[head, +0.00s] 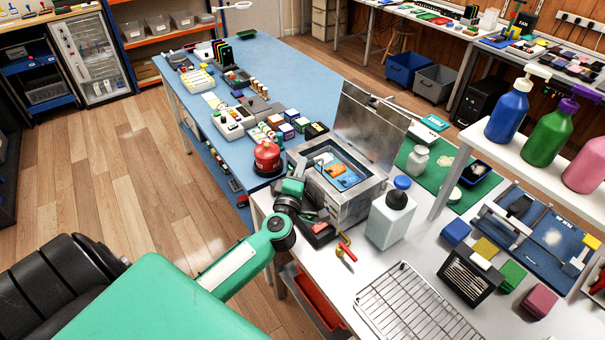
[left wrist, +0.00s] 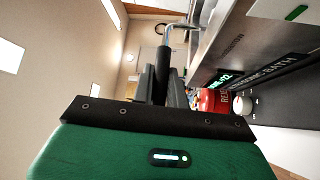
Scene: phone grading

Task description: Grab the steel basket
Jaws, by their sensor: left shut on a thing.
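The steel basket (head: 328,160) sits in the open ultrasonic bath (head: 352,208), with blue and orange items lying inside; its walls are mostly hidden by the bath's rim. My left gripper (head: 303,180) is at the bath's near left side. In the left wrist view my left gripper (left wrist: 162,94) is shut on the dark grip of the basket's handle (left wrist: 162,62), and a bent steel rod runs from that grip toward the bath's edge. The bath's labelled front (left wrist: 262,75) is at the right there. My right gripper is in neither view.
The bath's lid (head: 370,125) stands open behind it. A white bottle with a blue cap (head: 390,222) stands just right of the bath. A wire rack (head: 415,305) lies at the front. A red round container (head: 267,157) stands left of the bath.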

